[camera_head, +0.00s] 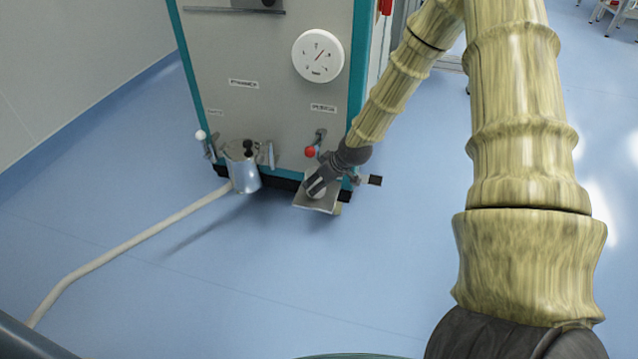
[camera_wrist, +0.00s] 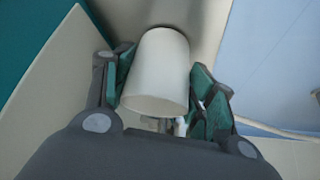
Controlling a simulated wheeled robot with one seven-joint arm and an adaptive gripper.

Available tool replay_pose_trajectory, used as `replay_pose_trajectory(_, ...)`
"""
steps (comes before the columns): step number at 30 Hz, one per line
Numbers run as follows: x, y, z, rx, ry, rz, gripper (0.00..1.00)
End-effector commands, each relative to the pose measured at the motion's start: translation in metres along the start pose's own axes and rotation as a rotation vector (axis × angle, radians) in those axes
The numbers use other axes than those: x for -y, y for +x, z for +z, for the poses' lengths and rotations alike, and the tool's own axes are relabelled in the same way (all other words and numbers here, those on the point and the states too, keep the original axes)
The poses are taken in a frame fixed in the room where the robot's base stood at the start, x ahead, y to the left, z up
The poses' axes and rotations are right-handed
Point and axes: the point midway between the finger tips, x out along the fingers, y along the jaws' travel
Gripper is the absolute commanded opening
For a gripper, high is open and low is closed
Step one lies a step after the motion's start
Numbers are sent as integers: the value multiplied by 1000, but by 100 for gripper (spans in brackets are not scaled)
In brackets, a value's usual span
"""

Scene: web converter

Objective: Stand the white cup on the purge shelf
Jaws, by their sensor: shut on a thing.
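The white cup (camera_wrist: 158,72) sits between the green finger pads of my gripper (camera_wrist: 162,62) in the wrist view, with its rim towards the bottom of the picture. My gripper is shut on it. In the head view my gripper (camera_head: 313,187) is low at the machine's right front corner, directly over the purge shelf (camera_head: 328,207), a small pale plate. Only a small white part of the cup (camera_head: 316,194) shows there, against the plate. I cannot tell whether the cup's base touches the shelf.
A red-knobbed valve (camera_head: 311,151) is just above my gripper on the machine front (camera_head: 270,75). A metal pot (camera_head: 242,168) hangs to the left. A pale hose (camera_head: 130,245) runs from it across the blue floor. The floor in front is clear.

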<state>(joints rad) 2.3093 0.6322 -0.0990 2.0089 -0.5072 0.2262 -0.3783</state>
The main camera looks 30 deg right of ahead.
Motion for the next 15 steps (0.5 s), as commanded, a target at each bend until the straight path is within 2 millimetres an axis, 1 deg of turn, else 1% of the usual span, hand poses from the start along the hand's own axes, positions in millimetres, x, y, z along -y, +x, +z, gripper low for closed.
replay_pose_trajectory(6, 0, 2, 2, 1, 0, 0, 36)
replay_pose_trajectory(7, 0, 2, 2, 0, 0, 0, 58)
replay_pose_trajectory(10, 0, 2, 2, 0, 0, 0, 76)
replay_pose_trajectory(11, 0, 2, 2, 0, 0, 0, 78)
replay_pose_trajectory(15, 0, 2, 2, 0, 0, 0, 78)
